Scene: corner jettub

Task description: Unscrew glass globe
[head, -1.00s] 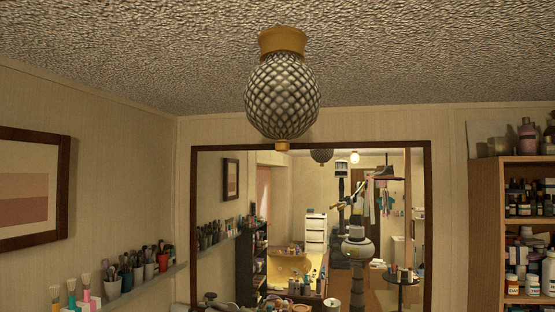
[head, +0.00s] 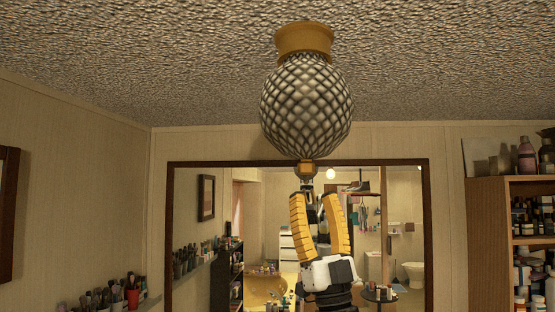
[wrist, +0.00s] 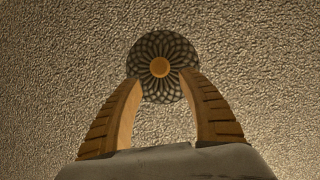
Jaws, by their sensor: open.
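The glass globe (head: 306,108) is a round, diamond-patterned glass shade hanging from a brass-coloured ceiling mount (head: 304,40). It has a small brass knob (head: 306,168) at its bottom. My gripper (head: 314,195) has yellow ribbed fingers and points up below the globe, open and empty. In the wrist view the globe (wrist: 161,66) shows from below, with its knob (wrist: 160,67) at the centre. The fingertips (wrist: 161,78) appear on either side of the lower part of the globe, with a gap between them. How far they are below it is hard to tell.
A large framed mirror (head: 215,168) on the far wall reflects the room. A wall shelf with brushes in cups (head: 110,300) is at the left. A wooden cabinet (head: 490,230) with bottles stands at the right. The space around the globe is clear.

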